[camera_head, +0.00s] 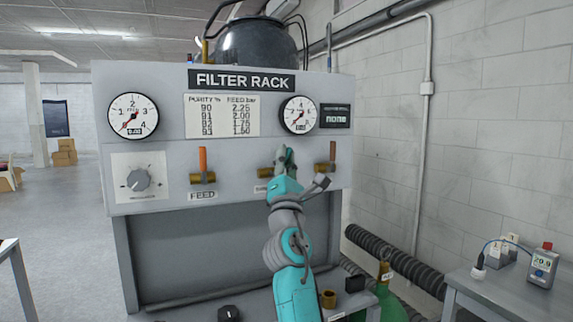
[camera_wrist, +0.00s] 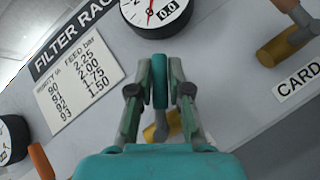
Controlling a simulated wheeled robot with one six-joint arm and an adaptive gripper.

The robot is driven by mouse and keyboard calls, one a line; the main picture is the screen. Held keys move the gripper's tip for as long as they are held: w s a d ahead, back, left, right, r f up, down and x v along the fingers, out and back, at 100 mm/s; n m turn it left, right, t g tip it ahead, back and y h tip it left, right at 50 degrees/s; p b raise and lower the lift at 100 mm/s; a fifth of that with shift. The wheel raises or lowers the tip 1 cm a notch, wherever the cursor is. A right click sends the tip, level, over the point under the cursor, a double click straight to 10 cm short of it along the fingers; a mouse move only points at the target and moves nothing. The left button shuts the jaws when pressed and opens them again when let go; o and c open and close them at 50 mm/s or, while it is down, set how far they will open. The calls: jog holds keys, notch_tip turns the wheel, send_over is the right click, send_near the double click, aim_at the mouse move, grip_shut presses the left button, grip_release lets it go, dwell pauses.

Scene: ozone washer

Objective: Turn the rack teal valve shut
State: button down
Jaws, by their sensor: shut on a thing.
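The teal valve handle (camera_wrist: 160,82) stands between my fingertips in the wrist view. My gripper (camera_wrist: 160,88) is shut on it, one finger on each side. Against the panel lettering, the handle leans to the right of upright. Its brass valve body (camera_wrist: 158,133) shows partly below, behind the fingers. In the head view, my gripper (camera_head: 287,162) is at the middle valve of the filter rack (camera_head: 228,200) and covers most of the handle. The brass body (camera_head: 265,172) shows just left of it.
An orange-handled FEED valve (camera_head: 203,165) is to the left and a brown-handled valve (camera_head: 332,158) close on the right, both handles upright. A round gauge (camera_head: 299,115) is above. A knob (camera_head: 138,180) sits far left. A bench (camera_head: 490,298) stands at the right.

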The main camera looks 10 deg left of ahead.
jog(key=n+y, duration=0.2)
jog(key=n+g+y, duration=0.1)
jog(key=n+y, duration=0.1)
jog(key=n, duration=0.1)
jog(key=a+n+g+y, duration=0.1)
jog(key=n+y, duration=0.2)
jog(key=shift+s+r, duration=0.25)
jog(key=shift+s, duration=0.1)
jog(key=shift+s+a+r+n+g+y, duration=0.1)
jog(key=shift+s+a+n+g+y, duration=0.1)
jog(key=shift+n+g+y, duration=0.95)
jog(key=shift+s+a+f+n+g+y, duration=0.1)
jog(key=shift+a+n+g+y, duration=0.25)
jog(key=shift+n+y, duration=0.85)
jog(key=shift+s+a+r+n+g+y, duration=0.1)
jog(key=shift+n+g+y, duration=0.7)
jog(key=shift+n, duration=0.85)
jog(key=c, duration=1.1)
grip_release()
jog(key=v, duration=1.2)
jog(key=shift+d+r, duration=0.1)
